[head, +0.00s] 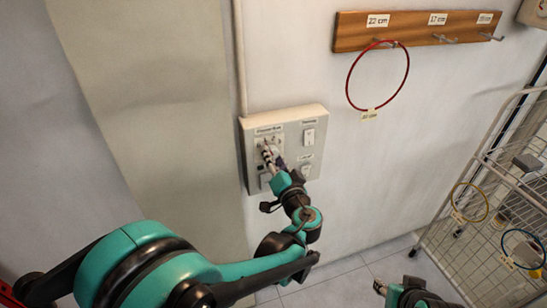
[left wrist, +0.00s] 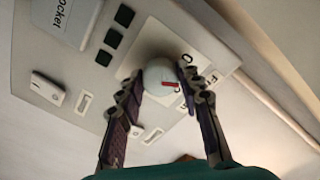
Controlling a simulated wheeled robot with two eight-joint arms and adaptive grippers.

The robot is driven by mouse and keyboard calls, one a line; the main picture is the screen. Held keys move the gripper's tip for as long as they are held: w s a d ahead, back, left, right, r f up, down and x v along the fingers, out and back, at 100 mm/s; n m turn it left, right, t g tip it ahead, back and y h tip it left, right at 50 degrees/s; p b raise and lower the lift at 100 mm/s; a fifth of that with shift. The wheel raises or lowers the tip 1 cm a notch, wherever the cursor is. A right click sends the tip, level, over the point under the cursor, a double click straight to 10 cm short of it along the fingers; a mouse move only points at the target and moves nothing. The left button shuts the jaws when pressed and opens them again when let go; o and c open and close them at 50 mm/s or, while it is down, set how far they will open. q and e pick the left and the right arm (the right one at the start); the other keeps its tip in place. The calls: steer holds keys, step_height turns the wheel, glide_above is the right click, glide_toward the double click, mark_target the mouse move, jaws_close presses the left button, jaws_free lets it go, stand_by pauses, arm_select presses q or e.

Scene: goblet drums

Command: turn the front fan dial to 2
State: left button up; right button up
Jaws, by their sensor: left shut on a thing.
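The front fan dial (left wrist: 158,78) is a round white knob with a red pointer mark, on a white plate of the wall panel (head: 313,118). In the left wrist view the red mark points right, near the right finger. A printed 0 shows beside the knob; the other numbers are partly hidden, so I cannot read the setting. My left gripper (left wrist: 160,82) has its fingers closed on either side of the knob. In the head view my left gripper (head: 268,158) covers most of the dial. My right gripper (head: 395,284) is at the bottom edge, its fingers seemingly apart and empty.
The panel also has white switches (head: 309,137) and dark square sockets (left wrist: 124,16). A wooden hook rail (head: 400,29) with a red hoop (head: 349,82) hangs to the right. A white wire rack (head: 475,190) with more hoops stands at the far right.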

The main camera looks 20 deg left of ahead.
arm_select(q)
steer(key=m, duration=0.8)
steer(key=shift+m, duration=0.3)
stand_by(0.3)
steer(key=o, duration=1.2)
steer(key=shift+c, duration=0.2)
steer(key=shift+r, duration=0.1)
steer(key=v, duration=1.2)
steer(key=shift+d, duration=0.15)
